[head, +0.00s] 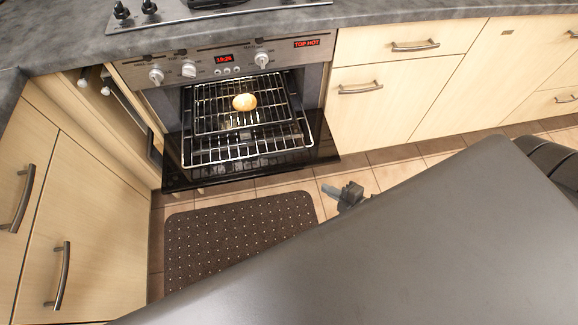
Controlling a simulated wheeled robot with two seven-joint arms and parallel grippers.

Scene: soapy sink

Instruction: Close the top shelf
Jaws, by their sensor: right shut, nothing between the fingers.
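The oven (222,66) is open, its black door (250,174) folded down flat. Inside are two wire shelves. The top shelf (208,111) carries a round golden bun (244,102) and appears pulled partly out. The lower shelf (250,155) reaches farther forward over the door. How far each shelf stands out of the cavity is hard to judge from above. My right gripper (330,189) is shut and empty, in front of the door's right corner, apart from both shelves. My left gripper is not in view.
A dark dotted mat (235,240) lies on the tiled floor before the oven. Wooden cabinets with metal handles stand left (90,225) and right (400,80). A grey countertop (420,18) runs above. My own grey body covers the lower right.

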